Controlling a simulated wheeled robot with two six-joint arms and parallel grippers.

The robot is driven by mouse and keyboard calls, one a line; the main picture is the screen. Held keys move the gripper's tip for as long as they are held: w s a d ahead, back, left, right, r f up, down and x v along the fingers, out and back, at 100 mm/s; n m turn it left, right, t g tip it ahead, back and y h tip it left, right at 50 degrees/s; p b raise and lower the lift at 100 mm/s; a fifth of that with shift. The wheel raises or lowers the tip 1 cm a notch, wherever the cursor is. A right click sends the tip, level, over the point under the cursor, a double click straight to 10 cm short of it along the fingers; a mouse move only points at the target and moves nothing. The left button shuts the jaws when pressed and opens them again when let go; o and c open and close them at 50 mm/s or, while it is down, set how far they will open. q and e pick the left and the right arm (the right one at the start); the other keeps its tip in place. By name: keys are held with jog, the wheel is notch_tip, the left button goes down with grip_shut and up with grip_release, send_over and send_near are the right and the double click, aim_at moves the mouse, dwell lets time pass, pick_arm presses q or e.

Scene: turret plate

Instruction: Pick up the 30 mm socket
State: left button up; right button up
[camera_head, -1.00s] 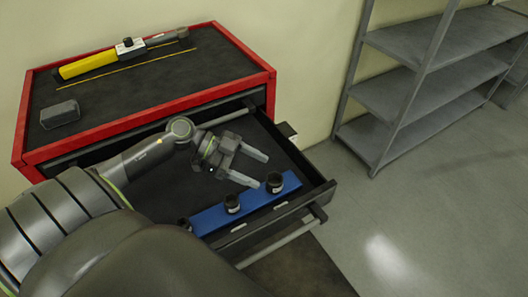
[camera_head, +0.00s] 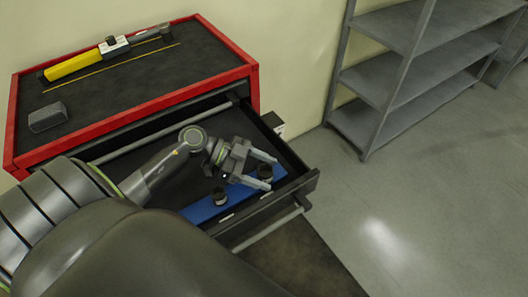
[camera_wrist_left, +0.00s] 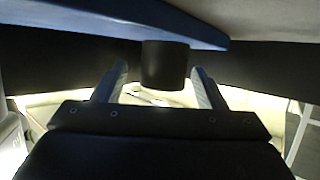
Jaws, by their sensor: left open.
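A blue socket rail (camera_head: 203,211) lies in the open drawer and carries black sockets. One black socket (camera_head: 265,172) stands at its right end; another socket (camera_head: 219,196) stands further left. I cannot read which size each is. My left gripper (camera_head: 271,173) is open, with its fingers on either side of the right-end socket. In the left wrist view, this socket (camera_wrist_left: 165,66) sits between the two open fingers, with gaps on both sides, below the blue rail (camera_wrist_left: 150,24). The left part of the rail is hidden behind my arm.
The drawer's front wall (camera_head: 292,196) and handle (camera_head: 270,230) lie close to the gripper. On the red cabinet top (camera_head: 120,75) lie a yellow-handled tool (camera_head: 75,66) and a dark grey block (camera_head: 47,117). Grey shelves (camera_head: 400,70) stand at right.

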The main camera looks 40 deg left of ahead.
pick_arm(q)
jog(key=shift+s+a, duration=0.2)
jog(key=shift+a, duration=0.45)
jog(key=c, duration=0.8)
jog(key=shift+r, duration=0.1)
jog(key=c, duration=0.4)
